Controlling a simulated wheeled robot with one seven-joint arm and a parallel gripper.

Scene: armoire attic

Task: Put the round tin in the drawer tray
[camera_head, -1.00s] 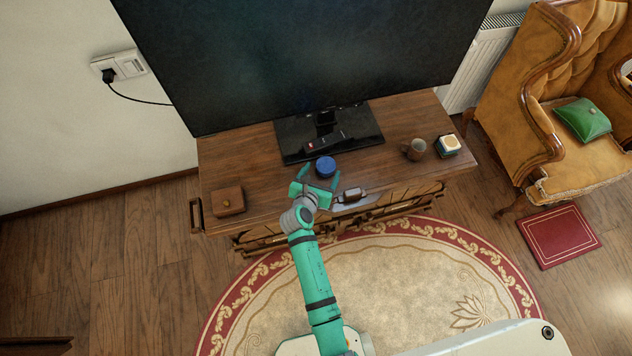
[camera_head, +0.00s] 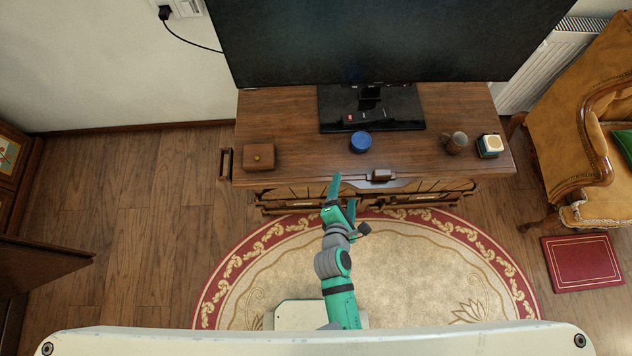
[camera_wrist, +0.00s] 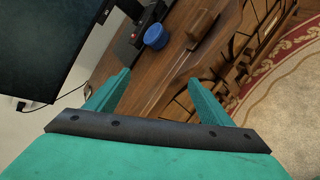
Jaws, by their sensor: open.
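The round tin (camera_head: 361,142) is blue and stands on the wooden TV console (camera_head: 300,135), just in front of the TV's black base. It also shows in the wrist view (camera_wrist: 156,37), beyond my fingers. My gripper (camera_head: 344,196) is open and empty, in front of the console's front edge and apart from the tin. Its two teal fingers (camera_wrist: 158,78) are spread in the wrist view. Drawer fronts (camera_head: 300,190) show under the console top, foreshortened. I cannot make out the inside of a drawer tray.
A small brown block (camera_head: 381,175) is at the console's front edge. A dark remote (camera_head: 372,112) lies on the TV base. A rug covers the floor in front.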

